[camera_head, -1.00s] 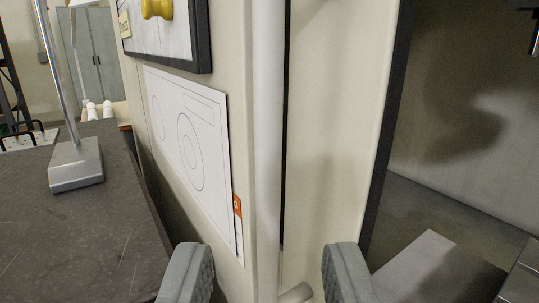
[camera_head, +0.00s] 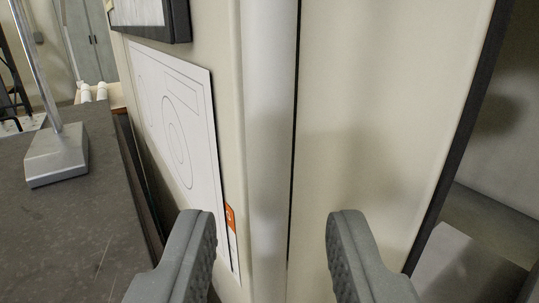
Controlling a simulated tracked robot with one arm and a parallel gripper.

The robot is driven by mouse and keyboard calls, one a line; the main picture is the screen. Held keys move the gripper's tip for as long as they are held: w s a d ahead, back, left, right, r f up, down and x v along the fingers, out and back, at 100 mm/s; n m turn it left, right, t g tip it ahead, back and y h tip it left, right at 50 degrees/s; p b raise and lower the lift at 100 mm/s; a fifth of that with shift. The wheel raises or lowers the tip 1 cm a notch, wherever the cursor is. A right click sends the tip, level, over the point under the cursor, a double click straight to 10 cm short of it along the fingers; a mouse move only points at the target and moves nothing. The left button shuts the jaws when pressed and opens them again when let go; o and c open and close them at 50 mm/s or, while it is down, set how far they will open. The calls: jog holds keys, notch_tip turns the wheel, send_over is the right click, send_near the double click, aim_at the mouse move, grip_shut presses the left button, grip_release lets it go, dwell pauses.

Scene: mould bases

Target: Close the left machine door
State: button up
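The left machine door (camera_head: 385,130) is a cream panel with a dark edge strip on its right side. It stands open, and the machine's interior (camera_head: 500,200) shows to its right. A vertical pale bar (camera_head: 268,150), which looks like the door's handle, runs in front of the panel from top to bottom of the view. My gripper (camera_head: 270,225) is open, one grey finger on each side of the bar as seen here. I cannot tell whether the fingers reach around it or touch it. Nothing is gripped.
Left of the bar is a cream panel with a white drawing sheet (camera_head: 175,120), an orange label (camera_head: 230,217) and a dark-framed board (camera_head: 150,18). A dark grey table (camera_head: 65,225) with a metal stand (camera_head: 56,155) is at the left. Cabinets stand far behind.

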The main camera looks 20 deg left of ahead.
aim_at(278, 190)
jog(key=shift+w+a+r+p, duration=0.1)
jog(key=shift+w+r+p, duration=0.25)
jog(key=shift+w+p, duration=0.25)
jog(key=shift+w+a+f+p, duration=0.2)
jog(key=shift+w+a+p, duration=0.05)
jog(key=shift+w+p, duration=0.35)
jog(key=shift+p+x, duration=0.8)
jog(key=shift+p, duration=0.15)
jog(key=shift+w+a+p, duration=0.25)
jog(key=shift+w+p, duration=0.25)
jog(key=shift+p, duration=0.2)
